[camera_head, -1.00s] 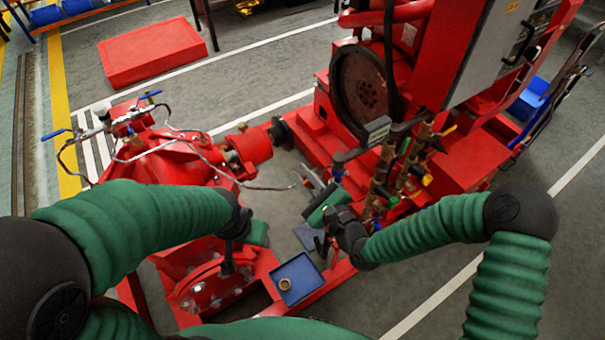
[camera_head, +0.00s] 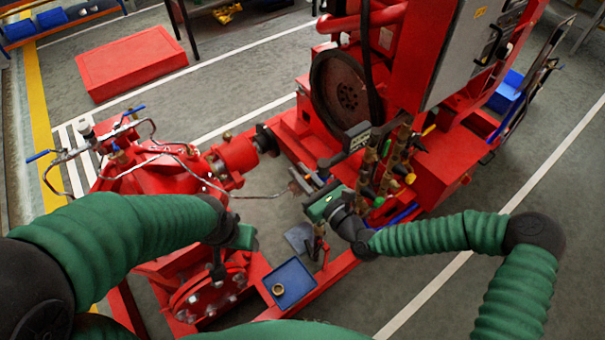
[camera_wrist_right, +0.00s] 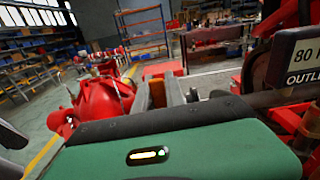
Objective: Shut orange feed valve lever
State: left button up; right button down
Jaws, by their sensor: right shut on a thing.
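My right gripper (camera_head: 306,180) reaches in front of the red engine base, left of the valve cluster, with its green body (camera_head: 323,203) turned up to the head camera. In the right wrist view its grey fingers (camera_wrist_right: 160,92) rise beyond the green body, with a small orange piece (camera_wrist_right: 157,93) between them. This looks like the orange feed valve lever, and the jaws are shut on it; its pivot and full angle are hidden. My left gripper (camera_head: 245,237) hangs over the red pump frame, away from the valves; its fingertips are not clear.
Brass valves (camera_head: 385,160) with coloured handles stand right of my right gripper, below a dark label plate (camera_head: 357,137), close to the flywheel (camera_head: 346,86). A blue tray (camera_head: 288,284) holding a small ring lies on the frame below. The red pump (camera_head: 150,165) stands left.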

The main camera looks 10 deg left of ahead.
jog(key=shift+w+d+r, duration=0.1)
jog(key=shift+w+r, duration=0.05)
jog(key=shift+r, duration=0.05)
jog(key=c, duration=1.6)
grip_release()
jog(key=shift+o, duration=1.1)
jog(key=shift+f, duration=0.1)
jog(key=v, duration=1.7)
